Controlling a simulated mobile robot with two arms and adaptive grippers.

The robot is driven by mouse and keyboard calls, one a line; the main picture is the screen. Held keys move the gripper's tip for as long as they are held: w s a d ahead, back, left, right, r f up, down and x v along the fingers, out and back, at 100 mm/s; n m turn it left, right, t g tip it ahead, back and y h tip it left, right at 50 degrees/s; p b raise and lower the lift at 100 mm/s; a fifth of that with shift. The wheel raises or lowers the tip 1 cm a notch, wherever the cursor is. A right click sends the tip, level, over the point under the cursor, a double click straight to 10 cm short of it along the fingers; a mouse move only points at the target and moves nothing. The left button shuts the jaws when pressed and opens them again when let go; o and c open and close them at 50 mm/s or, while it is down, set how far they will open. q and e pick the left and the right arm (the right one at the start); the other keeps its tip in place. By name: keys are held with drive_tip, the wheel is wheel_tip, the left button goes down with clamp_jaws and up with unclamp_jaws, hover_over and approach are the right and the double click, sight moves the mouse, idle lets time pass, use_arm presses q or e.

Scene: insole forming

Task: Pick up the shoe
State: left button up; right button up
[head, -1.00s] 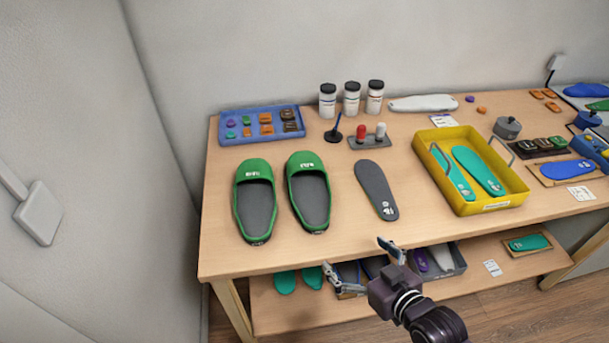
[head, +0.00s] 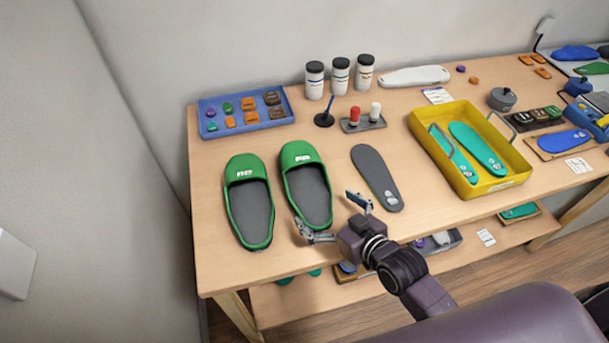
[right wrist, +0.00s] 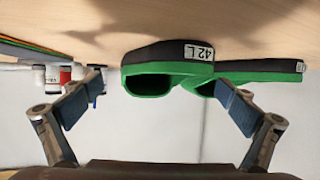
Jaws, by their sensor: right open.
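Two green shoes with dark grey insides lie side by side on the wooden table in the head view, a left one (head: 248,203) and a right one (head: 307,187). My right gripper (head: 328,214) is open and empty at the table's front edge, close to the near end of the right shoe. In the right wrist view, a shoe with a "42 L" label (right wrist: 165,62) lies ahead between the two open fingers (right wrist: 150,108), apart from them. The other shoe (right wrist: 262,75) is partly behind the right finger. My left gripper is not in view.
A dark grey insole (head: 376,178) lies right of the shoes, beside my gripper. A yellow tray (head: 489,187) with teal insoles stands further right. A blue tray (head: 222,133) of small pieces, bottles (head: 340,77) and a small stand (head: 362,124) are behind. A lower shelf (head: 290,306) holds more items.

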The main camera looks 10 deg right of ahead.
sight(315, 199)
drive_tip(key=x, duration=0.3)
drive_tip(key=shift+w+f+p, duration=0.15)
drive_tip(key=shift+w+p, duration=0.2)
drive_tip(key=shift+w+a+f, duration=0.1)
drive_tip(key=shift+w+f, duration=0.15)
drive_tip(key=shift+w, duration=0.05)
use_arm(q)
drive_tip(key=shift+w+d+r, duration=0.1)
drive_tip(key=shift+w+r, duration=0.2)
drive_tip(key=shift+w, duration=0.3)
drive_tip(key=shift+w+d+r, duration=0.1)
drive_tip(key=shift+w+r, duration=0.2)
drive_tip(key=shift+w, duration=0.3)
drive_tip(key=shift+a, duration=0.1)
use_arm(e)
drive_tip(key=shift+c, duration=0.4)
drive_tip(key=c, duration=1.1)
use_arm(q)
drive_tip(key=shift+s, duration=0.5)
use_arm(e)
drive_tip(key=shift+r, duration=0.1)
drive_tip(key=shift+c, duration=0.6)
